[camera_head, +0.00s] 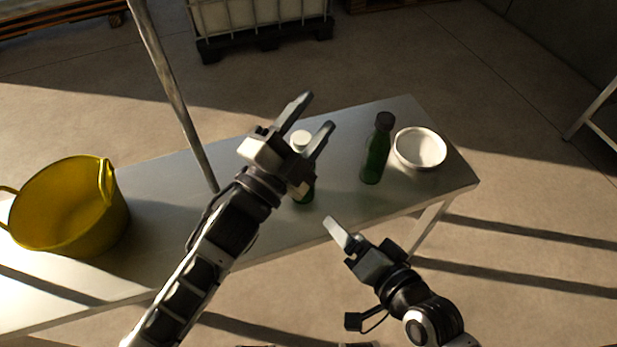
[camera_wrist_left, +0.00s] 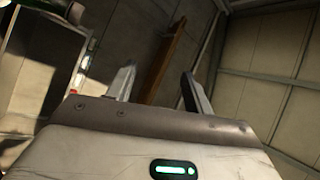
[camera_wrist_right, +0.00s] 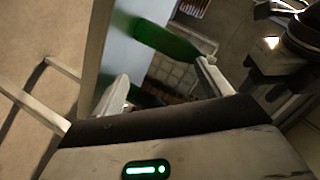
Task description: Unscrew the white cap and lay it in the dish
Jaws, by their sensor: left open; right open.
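The white cap (camera_head: 301,138) is on a green bottle (camera_head: 304,194) standing on the table; my left gripper hides much of this bottle. My left gripper (camera_head: 316,114) is open, its fingers crossing the view of the cap. The left wrist view shows nothing between its fingers (camera_wrist_left: 157,88), so it is apart from the cap. The white dish (camera_head: 420,146) is empty near the table's right end. My right gripper (camera_head: 360,236) is open and empty in front of the table's near edge. The right wrist view shows green bottle shapes (camera_wrist_right: 165,42) beyond its fingers.
A second green bottle with a dark cap (camera_head: 377,150) stands just left of the dish. A yellow tub (camera_head: 70,208) stands on the table (camera_head: 240,235) at left.

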